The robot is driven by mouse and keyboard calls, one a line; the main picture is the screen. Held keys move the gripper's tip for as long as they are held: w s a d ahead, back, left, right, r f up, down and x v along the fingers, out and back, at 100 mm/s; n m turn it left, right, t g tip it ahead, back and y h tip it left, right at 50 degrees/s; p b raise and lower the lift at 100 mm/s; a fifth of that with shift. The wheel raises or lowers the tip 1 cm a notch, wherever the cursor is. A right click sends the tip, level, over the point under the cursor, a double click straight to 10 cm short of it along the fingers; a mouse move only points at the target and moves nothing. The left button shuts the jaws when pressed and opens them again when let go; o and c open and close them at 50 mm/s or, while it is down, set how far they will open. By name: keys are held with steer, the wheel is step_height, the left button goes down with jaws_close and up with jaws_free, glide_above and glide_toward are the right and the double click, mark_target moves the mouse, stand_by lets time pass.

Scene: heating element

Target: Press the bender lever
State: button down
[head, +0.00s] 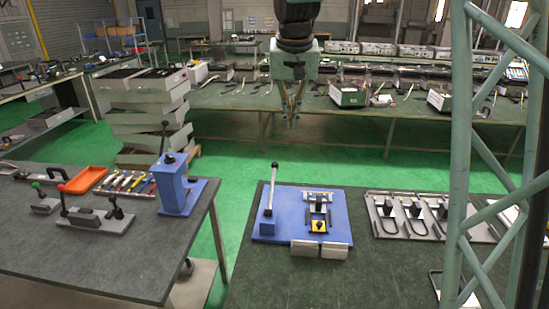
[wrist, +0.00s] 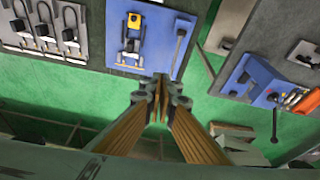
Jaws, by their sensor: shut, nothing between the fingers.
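The bender is a blue plate (head: 265,229) on the right-hand table, with a yellow and black fixture (head: 318,212) in its middle. My gripper (head: 291,122) is shut and empty, pointing down. It hangs above and beyond the bender, apart from the lever. It also shows in the wrist view (wrist: 161,86).
A blue press (head: 174,190) with its own black lever stands on the left table, beside several tools and an orange tray (head: 88,180). A grey plate (head: 433,230) with bent rods lies right of the bender. Green floor separates the tables. A lattice column (head: 460,150) stands at right.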

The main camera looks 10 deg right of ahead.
steer(key=w+f+p, duration=0.1)
steer(key=w+f, duration=0.5)
steer(key=w, duration=0.5)
steer(key=m+p, duration=0.1)
steer(key=p, duration=0.1)
glide_above(275, 163)
steer(key=s+a, duration=0.1)
steer(key=s, duration=0.3)
step_height(275, 163, down, 8)
steer(key=r, duration=0.1)
steer(key=shift+w+a+f, duration=0.15)
steer(key=shift+w+f, duration=0.1)
steer(key=shift+f, duration=0.05)
steer(key=shift+f, duration=0.15)
steer(key=x, duration=1.2)
steer(key=shift+s+f, duration=0.2)
steer(key=shift+s, duration=0.2)
steer(key=shift+f, duration=0.7)
steer(key=shift+w+f+g+p, duration=0.1)
steer(key=shift+f+g+p, duration=0.15)
steer(key=shift+p, duration=0.25)
